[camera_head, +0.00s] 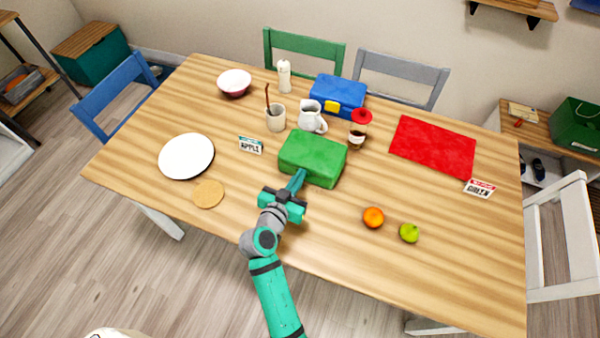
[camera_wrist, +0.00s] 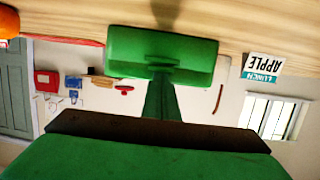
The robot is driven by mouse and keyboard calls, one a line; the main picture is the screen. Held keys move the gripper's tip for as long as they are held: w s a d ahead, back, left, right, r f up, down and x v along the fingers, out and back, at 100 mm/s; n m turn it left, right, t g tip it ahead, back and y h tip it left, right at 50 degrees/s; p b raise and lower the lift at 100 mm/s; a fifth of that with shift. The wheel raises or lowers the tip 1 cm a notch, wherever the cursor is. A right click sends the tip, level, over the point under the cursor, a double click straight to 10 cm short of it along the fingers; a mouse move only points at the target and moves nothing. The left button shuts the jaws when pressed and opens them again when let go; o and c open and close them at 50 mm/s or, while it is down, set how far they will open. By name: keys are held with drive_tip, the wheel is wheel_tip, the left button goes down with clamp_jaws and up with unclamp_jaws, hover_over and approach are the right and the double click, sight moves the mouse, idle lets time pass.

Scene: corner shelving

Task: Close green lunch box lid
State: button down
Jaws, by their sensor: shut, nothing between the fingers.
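The green lunch box (camera_head: 313,155) stands near the middle of the wooden table. Its lid looks down over the body; I cannot tell if it is fully latched. My gripper (camera_head: 299,177) is shut and empty, with its fingertips at the near side of the box. In the wrist view, which is upside down, the box's front face (camera_wrist: 130,46) lies beyond my shut fingers (camera_wrist: 161,84). Whether the fingertips touch the box is unclear.
A glass bottle with a red top (camera_head: 358,132), a white pitcher (camera_head: 310,117) and a blue lunch box (camera_head: 339,94) stand behind the green box. An apple sign (camera_head: 251,146) is left. An orange (camera_head: 373,217) and a green apple (camera_head: 409,233) lie front right.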

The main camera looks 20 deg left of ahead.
drive_tip(key=shift+s+f, duration=0.25)
drive_tip(key=shift+f, duration=0.9)
drive_tip(key=shift+r, duration=0.15)
wheel_tip(320, 180, up, 5)
drive_tip(key=s+f, duration=0.1)
drive_tip(key=s, duration=0.4)
drive_tip(key=s+f, duration=0.1)
drive_tip(key=s, duration=0.1)
drive_tip(key=shift+s+a+f, duration=0.3)
drive_tip(key=shift+a, duration=0.1)
drive_tip(key=shift+s+a+f, duration=0.1)
drive_tip(key=shift+s+f, duration=0.1)
drive_tip(key=shift+s, duration=0.55)
drive_tip(key=shift+w, duration=0.15)
